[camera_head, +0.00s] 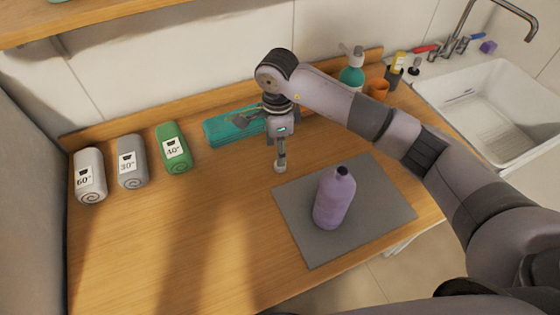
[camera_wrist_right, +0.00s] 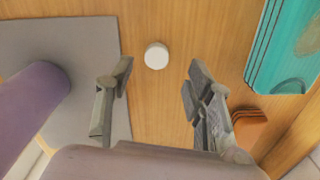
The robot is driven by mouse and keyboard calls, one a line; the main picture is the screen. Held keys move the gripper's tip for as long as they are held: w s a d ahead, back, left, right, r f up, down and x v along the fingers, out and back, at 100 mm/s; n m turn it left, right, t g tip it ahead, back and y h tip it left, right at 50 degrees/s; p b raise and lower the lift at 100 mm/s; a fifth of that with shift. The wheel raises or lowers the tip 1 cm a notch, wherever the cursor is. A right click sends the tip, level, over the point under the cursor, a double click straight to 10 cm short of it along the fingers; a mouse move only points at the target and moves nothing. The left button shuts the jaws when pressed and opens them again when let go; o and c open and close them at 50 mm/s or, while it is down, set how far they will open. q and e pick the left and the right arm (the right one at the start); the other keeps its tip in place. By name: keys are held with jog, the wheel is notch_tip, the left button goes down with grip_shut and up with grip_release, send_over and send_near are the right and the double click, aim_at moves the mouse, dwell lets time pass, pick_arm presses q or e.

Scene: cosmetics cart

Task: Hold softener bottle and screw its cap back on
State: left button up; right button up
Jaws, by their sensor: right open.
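The purple softener bottle (camera_head: 335,200) stands upright on the grey mat (camera_head: 385,215), its dark neck uncapped. Its side also shows at the left of the right wrist view (camera_wrist_right: 25,105). A round white cap (camera_wrist_right: 156,55) lies on the wooden counter beside the mat. In the head view the cap (camera_head: 280,168) shows just below my right gripper (camera_head: 281,157). In the wrist view the fingers of my right gripper (camera_wrist_right: 158,72) are apart, with the cap lined up between their tips and not gripped. My left gripper is not in view.
A teal case (camera_head: 228,128) lies behind the gripper. A pump bottle (camera_head: 352,75), orange cup (camera_head: 378,88) and sink (camera_head: 495,105) are at the back right. The front-left counter is clear.

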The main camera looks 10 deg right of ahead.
jog(key=shift+s+f+p, duration=0.1)
jog(key=shift+f+p, duration=0.35)
jog(key=shift+p, duration=0.05)
jog(key=f+p, duration=0.1)
jog(key=f, duration=0.2)
jog(key=shift+s+d+f+p, duration=0.1)
jog(key=shift+d+f+p, duration=0.15)
jog(key=shift+p, duration=0.15)
jog(key=shift+f, duration=0.45)
jog(key=shift+a, duration=0.1)
jog(key=shift+c, duration=0.5)
jog(key=c, duration=0.7)
jog(key=shift+r, duration=0.1)
